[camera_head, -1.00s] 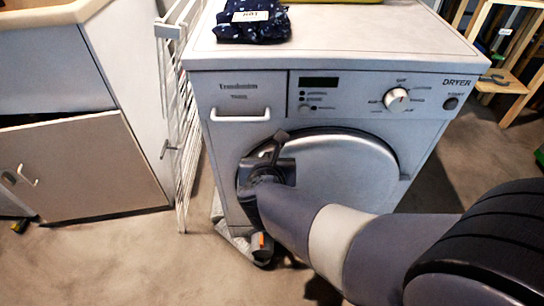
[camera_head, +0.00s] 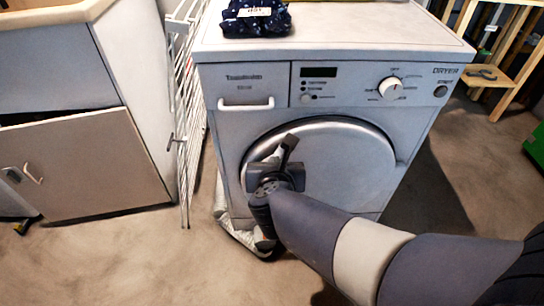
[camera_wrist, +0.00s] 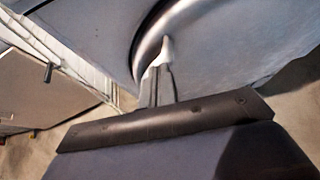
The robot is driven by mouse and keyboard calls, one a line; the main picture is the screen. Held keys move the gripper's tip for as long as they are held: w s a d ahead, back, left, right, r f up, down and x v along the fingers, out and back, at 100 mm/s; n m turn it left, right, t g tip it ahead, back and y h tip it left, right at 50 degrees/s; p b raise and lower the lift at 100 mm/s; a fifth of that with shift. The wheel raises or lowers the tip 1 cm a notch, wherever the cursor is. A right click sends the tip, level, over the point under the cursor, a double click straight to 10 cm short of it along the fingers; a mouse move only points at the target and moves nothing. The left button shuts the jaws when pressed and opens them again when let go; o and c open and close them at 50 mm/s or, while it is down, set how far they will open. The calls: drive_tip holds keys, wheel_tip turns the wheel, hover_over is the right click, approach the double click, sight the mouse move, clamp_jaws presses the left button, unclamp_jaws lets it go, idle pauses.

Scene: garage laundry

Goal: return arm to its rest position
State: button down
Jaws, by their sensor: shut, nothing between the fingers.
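My arm reaches in from the lower right in the head view. My gripper (camera_head: 288,145) is in front of the left part of the dryer's round door (camera_head: 345,165). The fingers are together with nothing between them. In the wrist view my gripper (camera_wrist: 167,45) points at the curved rim of the door (camera_wrist: 150,35); I cannot tell whether it touches. The dryer (camera_head: 240,120) is white with a dial and a drawer handle, and its door appears closed. My arm hides the lower part of the door.
A white folding rack (camera_head: 184,120) stands left of the dryer, beside a cabinet (camera_head: 85,170). Dark patterned cloth (camera_head: 255,22) lies on the dryer top. A pale cloth (camera_head: 238,238) is on the floor at its lower left. A wooden shelf (camera_head: 495,80) stands at the back right.

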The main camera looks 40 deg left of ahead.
drive_tip(key=p+v, duration=0.2)
drive_tip(key=v, duration=0.5)
